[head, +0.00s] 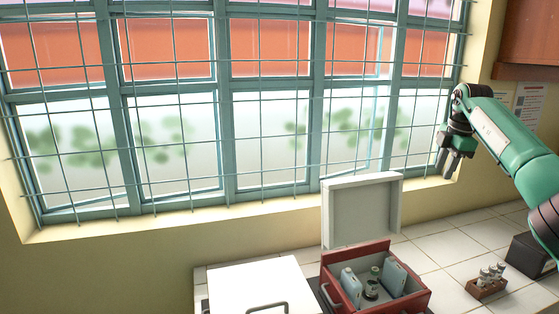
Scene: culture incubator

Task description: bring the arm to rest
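My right arm (502,137) is green and dark grey and reaches in from the right edge, raised above the tiled counter. Its gripper (447,168) hangs in front of the window's right end, pointing down, clear of the counter objects. No object shows at its fingertips. The fingers are small and dark, so I cannot tell whether they are open or shut. My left arm and gripper are not in view.
A red box (415,302) with its pale lid (362,212) raised holds several bottles. A white box (262,284) with a handle stands left of it. A brown rack (486,289) with vials and a dark box (530,256) stand right. A barred window (240,140) is behind.

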